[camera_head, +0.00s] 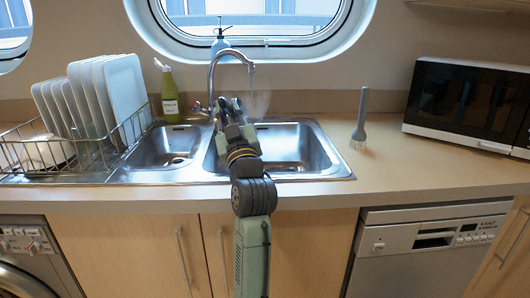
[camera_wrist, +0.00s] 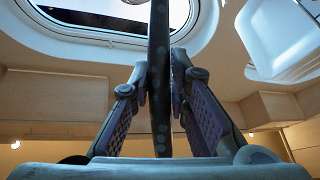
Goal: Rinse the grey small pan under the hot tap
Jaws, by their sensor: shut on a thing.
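My gripper (camera_head: 231,103) is over the sink, just below and in front of the tap (camera_head: 230,55). In the wrist view, the fingers of my gripper (camera_wrist: 164,85) are shut on a dark, narrow thing with paler spots. It looks like the grey small pan (camera_wrist: 159,55) seen edge-on, running up between the fingers. Its full shape does not show there. In the head view I cannot make out the pan apart from my gripper and arm. A faint whitish wisp, water or steam, shows below the tap's spout.
The sink has a large basin (camera_head: 300,150) and a smaller one (camera_head: 163,147). A dish rack (camera_head: 95,155) with white plates (camera_head: 125,90) stands left. A green bottle (camera_head: 170,97), a soap dispenser (camera_head: 221,42) and a brush (camera_head: 359,125) stand nearby. A microwave (camera_head: 462,103) is right.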

